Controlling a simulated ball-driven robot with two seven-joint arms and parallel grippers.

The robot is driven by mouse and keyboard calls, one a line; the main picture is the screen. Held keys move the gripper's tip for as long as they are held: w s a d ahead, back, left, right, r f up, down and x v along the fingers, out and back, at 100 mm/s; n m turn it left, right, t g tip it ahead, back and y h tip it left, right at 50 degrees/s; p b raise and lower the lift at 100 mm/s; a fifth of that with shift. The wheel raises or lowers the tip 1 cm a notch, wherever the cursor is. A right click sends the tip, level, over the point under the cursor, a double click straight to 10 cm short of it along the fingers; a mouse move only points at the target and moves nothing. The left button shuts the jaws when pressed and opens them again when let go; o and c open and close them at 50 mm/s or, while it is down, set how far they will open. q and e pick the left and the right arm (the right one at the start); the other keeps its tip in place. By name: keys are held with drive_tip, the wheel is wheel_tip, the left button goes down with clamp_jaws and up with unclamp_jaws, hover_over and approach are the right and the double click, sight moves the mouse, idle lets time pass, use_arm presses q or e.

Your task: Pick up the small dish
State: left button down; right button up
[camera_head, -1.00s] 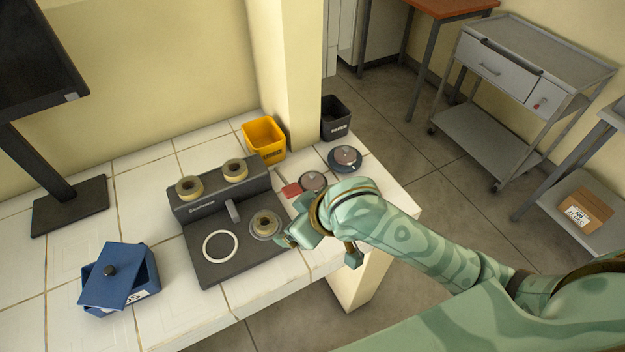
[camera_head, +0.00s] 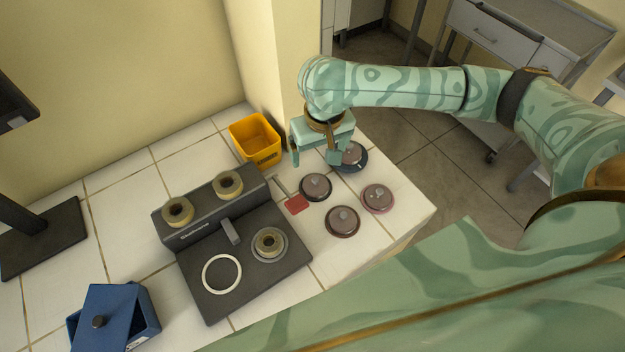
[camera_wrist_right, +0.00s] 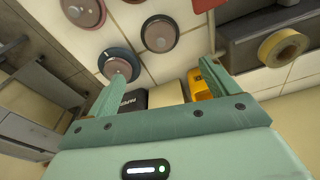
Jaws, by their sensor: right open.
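Several round dishes with brown knobbed lids stand on the white tiled counter. One dish with a dark rim (camera_head: 316,187) is beside the stove-like device. Two more, a dark-rimmed one (camera_head: 342,221) and a pink-rimmed one (camera_head: 377,198), are nearer the counter's front edge. A blue-grey-rimmed dish (camera_head: 354,165) is partly covered by my right gripper (camera_head: 314,160). That gripper is open and empty above the counter. In the right wrist view its jaws (camera_wrist_right: 163,82) are apart; the blue-grey-rimmed dish (camera_wrist_right: 119,64) shows near one finger. Which dish is the small one is unclear. My left gripper is out of view.
A yellow bin (camera_head: 255,140) stands left of the right gripper. A black bin (camera_wrist_right: 133,101) shows in the wrist view. A dark device (camera_head: 200,255) with tan rings and a white ring is left of the dishes; a red-bladed tool (camera_head: 296,204) lies between. A blue box (camera_head: 130,320) is front left.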

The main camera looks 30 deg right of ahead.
drive_tip(key=b, duration=0.2)
hover_over(316, 179)
drive_tip(key=f, duration=0.5)
drive_tip(key=shift+s+a+f, duration=0.1)
drive_tip(key=shift+s+f, duration=0.1)
drive_tip(key=shift+s, duration=0.2)
drive_tip(key=shift+w+f+b, duration=0.2)
drive_tip(key=shift+f, duration=0.3)
drive_tip(key=shift+w+f+b, duration=0.15)
drive_tip(key=shift+w+f, duration=0.05)
drive_tip(key=shift+f, duration=0.25)
drive_tip(key=shift+f+b, duration=0.3)
drive_tip(key=shift+f, duration=0.45)
wheel_tip(316, 179, down, 5)
drive_tip(key=b, duration=0.3)
drive_tip(key=shift+w, duration=0.1)
drive_tip(key=shift+c, duration=0.7)
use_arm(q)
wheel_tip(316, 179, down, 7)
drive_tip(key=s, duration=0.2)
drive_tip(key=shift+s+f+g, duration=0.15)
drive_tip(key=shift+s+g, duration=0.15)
use_arm(e)
drive_tip(key=c, duration=1)
